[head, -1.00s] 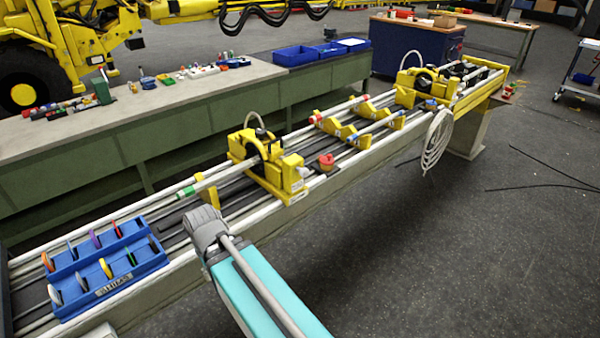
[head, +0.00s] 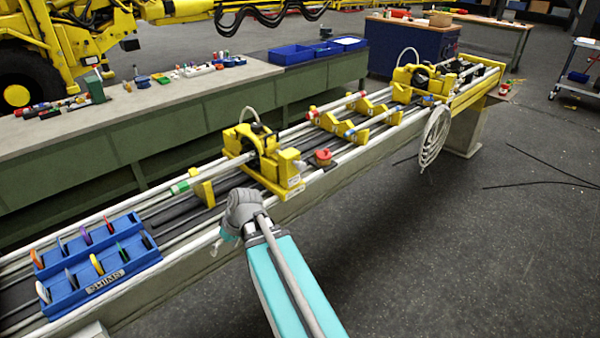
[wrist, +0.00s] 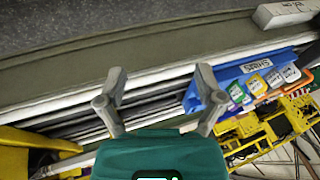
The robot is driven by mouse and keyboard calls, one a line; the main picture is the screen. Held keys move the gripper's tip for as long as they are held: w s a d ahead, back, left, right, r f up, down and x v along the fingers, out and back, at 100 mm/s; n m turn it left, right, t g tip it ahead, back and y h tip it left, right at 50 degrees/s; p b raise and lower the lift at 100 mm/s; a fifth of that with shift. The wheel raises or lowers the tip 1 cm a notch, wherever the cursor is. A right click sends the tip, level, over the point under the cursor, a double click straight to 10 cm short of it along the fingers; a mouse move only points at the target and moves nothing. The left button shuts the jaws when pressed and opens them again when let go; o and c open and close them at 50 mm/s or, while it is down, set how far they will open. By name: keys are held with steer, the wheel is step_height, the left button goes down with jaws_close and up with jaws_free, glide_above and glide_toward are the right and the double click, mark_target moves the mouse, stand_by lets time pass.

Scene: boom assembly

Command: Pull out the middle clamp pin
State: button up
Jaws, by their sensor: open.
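My gripper (wrist: 160,76) is open and empty in the wrist view, its two grey fingers spread over the pale rails. In the head view the arm's grey wrist joint hangs at the front edge of the bench, left of the near clamp, and the fingers cannot be made out. The near yellow clamp (head: 262,158) stands across the rails with a pale hose loop on top. A red-topped part (head: 323,156) sits just right of it. A second yellow clamp (head: 411,82) stands farther along. I cannot single out the middle clamp pin.
The blue shim tray (head: 62,306) holds several coloured discs at the left end; it also shows in the wrist view (wrist: 222,80). Yellow cradles (head: 328,121) stand between the clamps. A cable coil (head: 434,136) hangs at the front.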

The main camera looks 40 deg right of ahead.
steer(key=w+d+t+y+b, duration=0.2)
steer(key=w+d+t+b, duration=0.2)
steer(key=d, duration=0.6)
steer(key=t+h+b, duration=0.4)
steer(key=t+b, duration=0.3)
steer(key=t, duration=0.4)
glide_toward(303, 168)
steer(key=s, duration=0.2)
steer(key=shift+s+d+f+m+h, duration=0.15)
steer(key=shift+s+m+h, duration=0.15)
steer(key=shift+h, duration=0.1)
steer(key=shift+w, duration=0.2)
steer(key=w, duration=0.9)
steer(key=w+a, duration=0.1)
steer(key=w, duration=0.3)
steer(key=shift+w, duration=0.3)
jaws_close()
steer(key=shift+a, duration=0.15)
